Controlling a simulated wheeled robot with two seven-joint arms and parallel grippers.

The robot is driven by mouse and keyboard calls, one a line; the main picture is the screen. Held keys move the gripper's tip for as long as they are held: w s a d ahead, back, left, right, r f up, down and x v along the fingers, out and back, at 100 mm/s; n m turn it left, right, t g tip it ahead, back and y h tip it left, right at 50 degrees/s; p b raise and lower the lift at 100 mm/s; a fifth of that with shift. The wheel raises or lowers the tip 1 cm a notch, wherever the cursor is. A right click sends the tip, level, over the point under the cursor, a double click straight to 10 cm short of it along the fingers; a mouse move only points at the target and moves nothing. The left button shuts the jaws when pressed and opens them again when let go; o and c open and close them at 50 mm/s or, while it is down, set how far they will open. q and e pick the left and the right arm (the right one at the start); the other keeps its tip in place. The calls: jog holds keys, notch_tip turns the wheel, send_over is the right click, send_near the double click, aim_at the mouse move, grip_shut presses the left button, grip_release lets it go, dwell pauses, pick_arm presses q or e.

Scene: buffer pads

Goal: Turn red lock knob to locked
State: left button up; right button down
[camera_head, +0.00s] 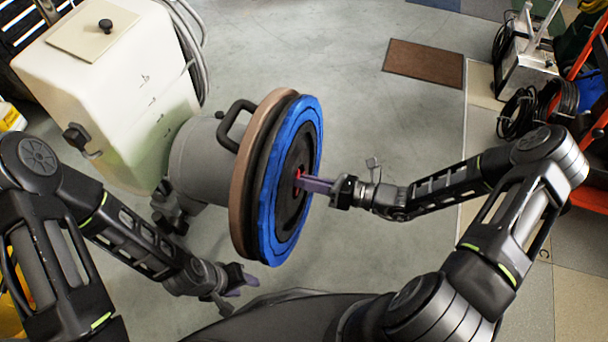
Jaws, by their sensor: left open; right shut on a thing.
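A floor machine lies tipped so that its round head faces right, with a blue pad (310,125) on its face. A black hub (293,185) sits in the middle of the pad. The red lock knob (298,177) shows as a small red patch at the hub's centre. My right gripper (303,182) reaches in from the right and is shut on the knob; its fingers hide most of it. The knob's turn position cannot be told. My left gripper (240,279) is open and empty, low and left of the pad, apart from it.
The machine's cream tank (120,90) and grey motor housing (200,158) stand behind the pad at left. A brown mat (424,62) lies on the floor. Cables and equipment (525,70) stand at the upper right. Grey floor right of the pad is clear.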

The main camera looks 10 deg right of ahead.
jog(key=m+p, duration=0.3)
jog(key=m, duration=0.4)
jog(key=shift+r+p, duration=0.1)
jog(key=shift+p, duration=0.2)
jog(key=m+p, duration=0.1)
jog(key=m, duration=0.3)
jog(key=shift+m, duration=0.3)
jog(key=c, duration=1.6)
grip_release()
jog(key=shift+o, duration=0.2)
